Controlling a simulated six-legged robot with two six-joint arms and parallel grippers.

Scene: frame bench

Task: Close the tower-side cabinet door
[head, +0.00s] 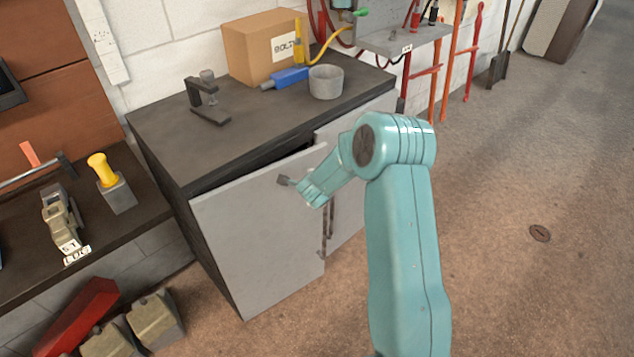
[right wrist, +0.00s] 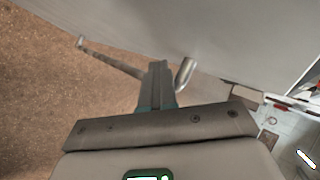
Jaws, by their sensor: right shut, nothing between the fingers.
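The grey cabinet (head: 160,175) has two front doors. Its left door (head: 255,235) stands ajar, its free right edge out from the frame with a dark gap along the top. Its right door (head: 352,205) looks flush and is partly hidden by my right arm. My right gripper (head: 285,181) is shut and empty in front of the left door's upper right part; whether it touches is unclear. In the right wrist view its closed fingers (right wrist: 158,82) point toward the pale door face (right wrist: 190,30), with a bar handle (right wrist: 110,58) passing behind them. My left gripper is not in view.
On the cabinet top are a cardboard box (head: 262,50), a grey cup (head: 326,82), a blue tool (head: 285,78) and a dark clamp (head: 207,103). A bench (head: 140,200) adjoins on the left. Open floor (head: 500,270) lies to the right.

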